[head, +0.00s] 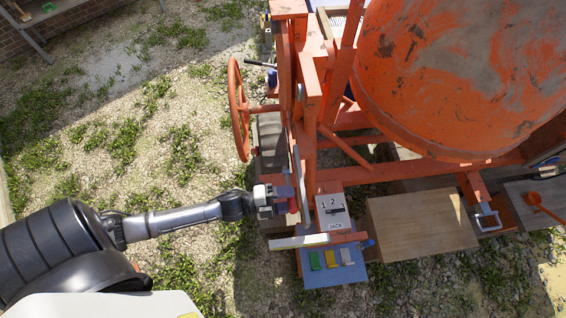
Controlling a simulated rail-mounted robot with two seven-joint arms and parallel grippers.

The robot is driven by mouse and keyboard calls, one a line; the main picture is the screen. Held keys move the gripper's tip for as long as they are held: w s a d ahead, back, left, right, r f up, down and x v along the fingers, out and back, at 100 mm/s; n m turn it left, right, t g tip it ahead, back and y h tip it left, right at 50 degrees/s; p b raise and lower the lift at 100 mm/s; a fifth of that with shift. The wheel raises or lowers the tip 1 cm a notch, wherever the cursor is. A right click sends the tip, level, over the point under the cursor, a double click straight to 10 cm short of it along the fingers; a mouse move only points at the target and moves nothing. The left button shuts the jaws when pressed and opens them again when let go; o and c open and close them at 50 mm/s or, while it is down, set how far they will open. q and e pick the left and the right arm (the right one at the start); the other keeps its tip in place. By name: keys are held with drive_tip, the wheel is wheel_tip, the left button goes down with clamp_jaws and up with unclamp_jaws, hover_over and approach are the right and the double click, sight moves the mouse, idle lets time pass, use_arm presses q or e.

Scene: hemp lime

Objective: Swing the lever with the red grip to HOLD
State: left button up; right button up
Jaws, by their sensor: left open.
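My left gripper (283,200) reaches in from the left and is open, its fingertips at the left side of the orange frame. A small dark red piece (293,205) shows right at the fingertips. It may be the red grip of the lever, but the lever's arm is hard to make out. I cannot tell whether the fingers touch it. A pale plate (333,212) just to the right carries the marks 1, 2, 3 and JACK. No HOLD mark is readable. My right gripper is not in view.
A large orange mixer drum (460,75) fills the upper right. A red handwheel (237,108) stands left of the frame. A blue panel (320,276) with coloured blocks lies below the plate. A wooden box (420,222) and an orange-red handle (534,198) are to the right. Gravel lies open at left.

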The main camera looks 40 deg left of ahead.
use_arm(q)
drive_tip(key=p+v, duration=0.1)
drive_tip(key=v, duration=0.7)
drive_tip(key=shift+s+a, duration=0.25)
drive_tip(key=shift+s, duration=0.05)
idle(0.8)
